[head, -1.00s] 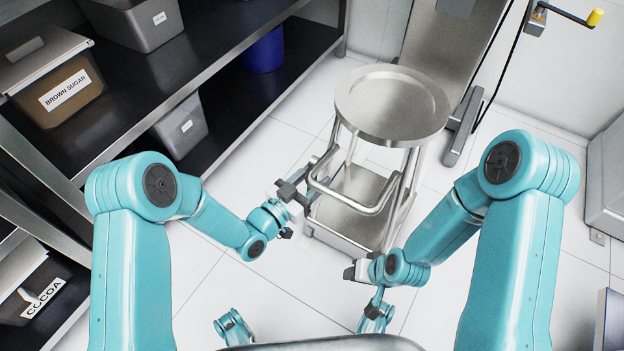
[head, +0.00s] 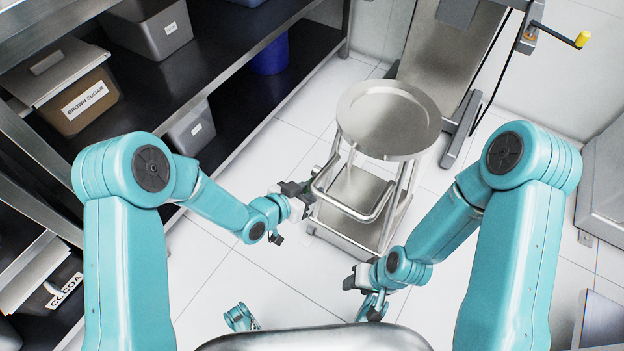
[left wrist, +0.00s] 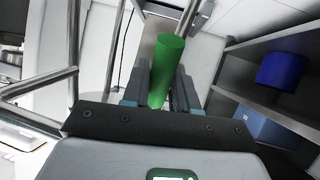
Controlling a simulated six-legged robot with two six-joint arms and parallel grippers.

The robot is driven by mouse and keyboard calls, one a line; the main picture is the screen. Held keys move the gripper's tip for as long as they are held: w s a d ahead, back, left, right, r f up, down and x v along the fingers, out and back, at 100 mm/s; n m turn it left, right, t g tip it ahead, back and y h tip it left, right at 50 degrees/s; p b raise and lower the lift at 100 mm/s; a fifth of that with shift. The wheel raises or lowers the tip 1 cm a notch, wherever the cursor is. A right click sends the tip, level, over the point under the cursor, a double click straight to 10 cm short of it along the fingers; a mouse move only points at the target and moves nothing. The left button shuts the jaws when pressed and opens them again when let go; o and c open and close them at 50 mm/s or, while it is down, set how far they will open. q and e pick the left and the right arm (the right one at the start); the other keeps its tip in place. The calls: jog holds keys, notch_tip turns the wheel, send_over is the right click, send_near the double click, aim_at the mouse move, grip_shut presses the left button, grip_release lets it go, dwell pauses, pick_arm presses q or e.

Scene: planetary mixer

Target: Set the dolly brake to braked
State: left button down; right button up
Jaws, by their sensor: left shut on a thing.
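The steel dolly (head: 389,118), with a round tray-like top, a bent tube handle and a lower deck, stands on the floor at centre right in the head view. My left gripper (head: 306,192) is at the dolly's left side, beside the handle tube. In the left wrist view my left gripper (left wrist: 161,92) is shut on a green cylindrical grip (left wrist: 168,68), which sticks up between its fingers.
Dark shelves with a brown sugar bin (head: 88,101), grey bins and a blue container (head: 270,54) run along the left. A steel column with a yellow-knobbed crank (head: 582,40) stands behind the dolly. White floor (head: 235,285) lies clear in front.

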pick_arm(q)
jog(key=c, duration=1)
grip_release()
jog(key=shift+p+v, duration=2.15)
jog(key=shift+v, duration=6.05)
jog(key=shift+o, duration=0.2)
jog(key=shift+r, duration=0.15)
